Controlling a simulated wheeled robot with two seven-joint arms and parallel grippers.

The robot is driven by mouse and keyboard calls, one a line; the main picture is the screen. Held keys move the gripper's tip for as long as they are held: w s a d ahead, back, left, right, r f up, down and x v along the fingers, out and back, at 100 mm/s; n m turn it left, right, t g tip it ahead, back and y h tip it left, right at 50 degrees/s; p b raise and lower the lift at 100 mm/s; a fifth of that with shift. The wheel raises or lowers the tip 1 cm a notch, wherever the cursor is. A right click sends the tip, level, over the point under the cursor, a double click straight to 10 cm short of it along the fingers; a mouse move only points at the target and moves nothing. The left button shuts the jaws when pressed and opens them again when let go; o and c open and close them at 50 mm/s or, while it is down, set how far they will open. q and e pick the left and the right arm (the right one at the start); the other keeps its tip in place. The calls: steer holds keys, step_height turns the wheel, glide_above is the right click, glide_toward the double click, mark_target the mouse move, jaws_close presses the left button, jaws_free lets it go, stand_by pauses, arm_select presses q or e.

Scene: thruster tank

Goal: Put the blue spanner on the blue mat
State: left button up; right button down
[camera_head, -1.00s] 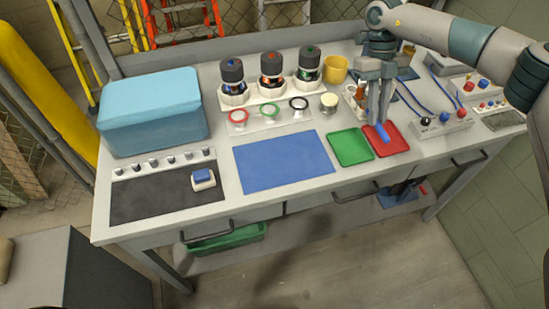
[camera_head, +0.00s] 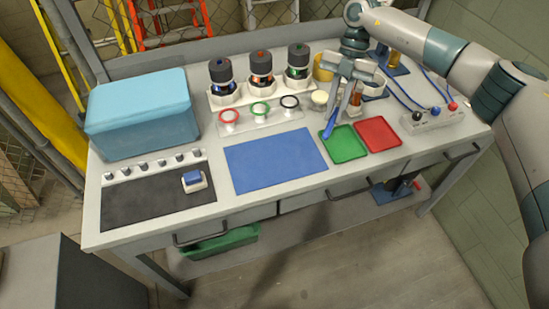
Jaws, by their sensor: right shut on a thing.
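The blue spanner (camera_head: 330,124) is held in my right gripper (camera_head: 341,108), which is shut on it. The spanner hangs tilted, over the left edge of the green tray (camera_head: 349,148) as seen in the picture. The blue mat (camera_head: 275,160) lies flat and bare on the bench, to the left of the gripper. The red tray (camera_head: 378,134) is to the right of the green one and is empty. My left gripper is out of view.
Red, green and black rings on a white holder (camera_head: 260,121) and three dark-capped thrusters (camera_head: 261,66) stand behind the mat. A yellow cup (camera_head: 323,68) is behind the gripper. A black mat with a blue-topped block (camera_head: 193,181) and a blue box (camera_head: 143,113) are at left.

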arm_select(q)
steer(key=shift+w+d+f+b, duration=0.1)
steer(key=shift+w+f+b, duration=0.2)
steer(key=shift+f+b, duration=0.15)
arm_select(e)
steer(key=a+r+m+t+y, duration=0.2)
steer(key=a+m+t, duration=0.1)
steer(key=a+m, duration=0.4)
steer(key=shift+w+r+m+y, duration=0.2)
steer(key=shift+m+y, duration=0.1)
steer(key=shift+m, duration=0.9)
steer(key=shift+a+f, duration=0.1)
steer(key=s+a+f+p, duration=0.1)
steer(key=s+a+f, duration=0.1)
steer(key=a, duration=0.1)
steer(key=s+a+f+p, duration=0.2)
steer(key=a, duration=0.1)
steer(key=s+a+f+p, duration=0.2)
steer(key=a+f, duration=0.1)
steer(key=shift+s+a, duration=0.15)
steer(key=shift+a, duration=0.25)
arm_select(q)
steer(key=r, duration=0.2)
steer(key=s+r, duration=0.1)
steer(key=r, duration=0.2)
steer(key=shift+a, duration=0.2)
